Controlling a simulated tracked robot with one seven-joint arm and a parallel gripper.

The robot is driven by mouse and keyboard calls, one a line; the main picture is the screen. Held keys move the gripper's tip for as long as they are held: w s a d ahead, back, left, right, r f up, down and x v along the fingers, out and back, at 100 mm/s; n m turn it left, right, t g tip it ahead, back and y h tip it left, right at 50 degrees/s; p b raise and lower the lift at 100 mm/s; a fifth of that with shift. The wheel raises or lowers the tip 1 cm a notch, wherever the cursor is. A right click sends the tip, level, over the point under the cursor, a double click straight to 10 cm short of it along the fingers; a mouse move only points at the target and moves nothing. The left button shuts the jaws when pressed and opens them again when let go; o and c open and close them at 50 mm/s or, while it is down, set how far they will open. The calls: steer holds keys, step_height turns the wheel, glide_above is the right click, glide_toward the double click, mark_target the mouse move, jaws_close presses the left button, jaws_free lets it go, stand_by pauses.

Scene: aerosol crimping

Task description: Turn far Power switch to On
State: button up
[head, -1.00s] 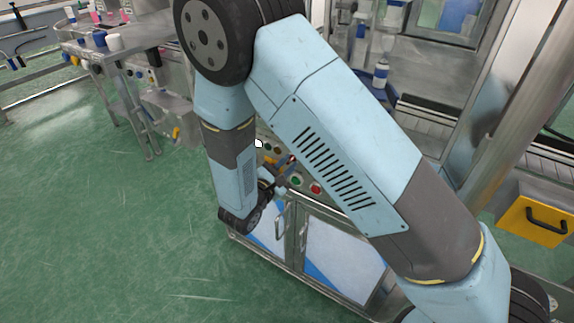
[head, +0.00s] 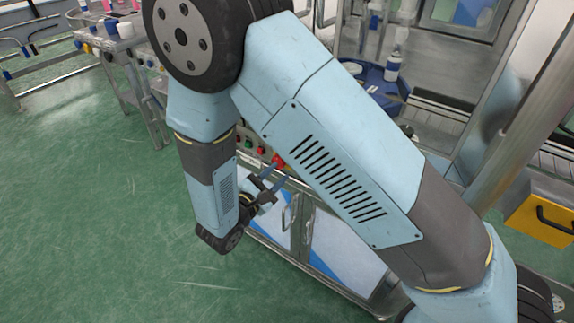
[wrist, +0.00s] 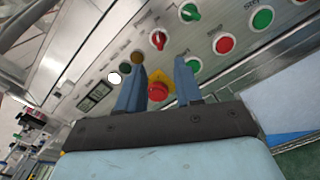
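The control panel fills the top of the wrist view. It carries a red rotary switch (wrist: 158,40) and a green rotary switch (wrist: 190,12), both with pointer handles. Their labels are too small to read, so I cannot tell which is the far Power switch. My gripper (wrist: 160,64) is open and empty, its blue fingers apart in front of the panel. A red mushroom button (wrist: 158,91) on a yellow base shows between the fingers. In the head view my gripper (head: 276,177) is beside the cabinet front, and my arm hides part of the panel.
Red (wrist: 224,44) and green (wrist: 262,18) push buttons sit right of the switches, with another green button (wrist: 193,65) close to the right finger. Indicator lamps (wrist: 114,78) are left. Cabinet doors (head: 340,250) are below the panel. Open green floor (head: 100,210) lies left.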

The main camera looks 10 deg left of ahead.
steer(key=shift+v, duration=2.15)
